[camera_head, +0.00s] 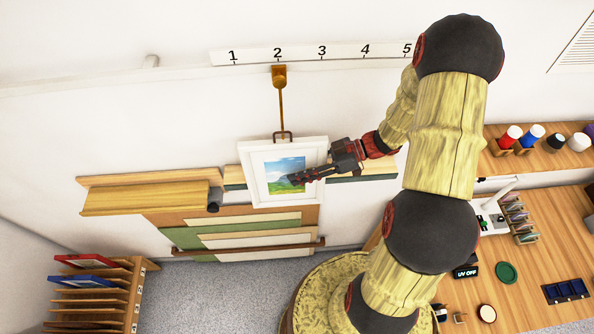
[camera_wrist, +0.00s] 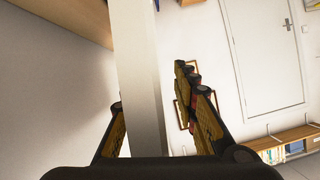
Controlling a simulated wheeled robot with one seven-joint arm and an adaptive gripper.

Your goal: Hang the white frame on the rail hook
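The white frame (camera_head: 312,154), with a landscape print, is upright against the wall below label 2. A brass hook rod (camera_head: 281,103) drops from the rail to the dark hanger loop (camera_head: 283,135) on its top edge. Rod and loop meet in this view; I cannot tell whether the loop is seated. My gripper (camera_head: 316,172) is at the frame's right side, one finger across its front. In the wrist view the frame's pale edge (camera_wrist: 137,60) lies between the parted fingers, close to the left one, with a gap to the right one. The other finger is hidden in the head view.
A wooden shelf (camera_head: 140,199) is left of the frame, above stacked boards (camera_head: 245,222). A rack (camera_head: 128,285) with red and blue frames stands lower left. A wooden workbench (camera_head: 535,265) with small items is at right. The wall above the frame is mostly clear.

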